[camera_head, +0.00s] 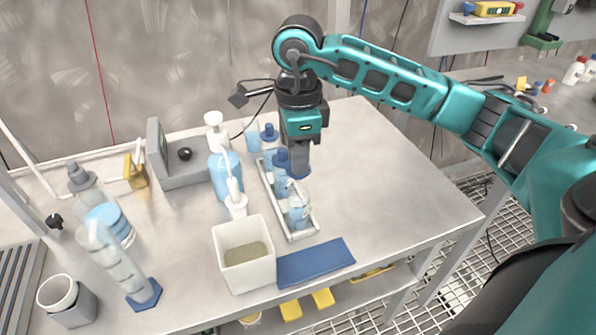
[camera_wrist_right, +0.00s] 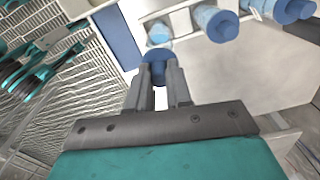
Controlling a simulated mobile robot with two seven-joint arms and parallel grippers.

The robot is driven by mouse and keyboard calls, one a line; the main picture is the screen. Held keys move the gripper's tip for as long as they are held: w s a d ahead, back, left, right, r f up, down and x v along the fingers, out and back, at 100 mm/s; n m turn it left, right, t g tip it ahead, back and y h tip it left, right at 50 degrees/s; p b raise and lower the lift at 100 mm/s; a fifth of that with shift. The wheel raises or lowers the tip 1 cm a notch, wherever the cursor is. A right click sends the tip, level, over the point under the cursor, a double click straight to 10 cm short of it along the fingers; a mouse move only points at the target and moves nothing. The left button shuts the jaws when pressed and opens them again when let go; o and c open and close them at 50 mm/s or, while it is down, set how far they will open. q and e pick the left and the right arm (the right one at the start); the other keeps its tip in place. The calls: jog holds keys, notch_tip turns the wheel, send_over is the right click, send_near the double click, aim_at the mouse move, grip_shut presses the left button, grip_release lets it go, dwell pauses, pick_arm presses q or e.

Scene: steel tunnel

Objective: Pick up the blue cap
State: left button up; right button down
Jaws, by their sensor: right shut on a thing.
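My right gripper (camera_head: 297,172) is above the bottle rack on the bench. In the right wrist view its two fingers (camera_wrist_right: 158,80) are closed on a blue cap (camera_wrist_right: 156,56). The nearest light-blue bottle (camera_head: 298,212) stands in the rack without a cap, below and in front of the gripper. It also shows just beyond the held cap in the wrist view (camera_wrist_right: 158,32). Two other bottles with blue caps stand behind it in the rack, one at its middle (camera_head: 282,180) and one at its far end (camera_head: 269,137). My left gripper is not in view.
The white rack (camera_head: 303,234) stands beside a square white container (camera_head: 243,262) and a blue mat (camera_head: 316,262). Pump bottles (camera_head: 222,172) and a grey scale-like device (camera_head: 185,172) stand left of the rack. The bench right of the rack (camera_head: 390,190) is clear.

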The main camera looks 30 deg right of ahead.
notch_tip(320, 180, up, 14)
jog(key=p, duration=0.2)
jog(key=shift+r, duration=0.2)
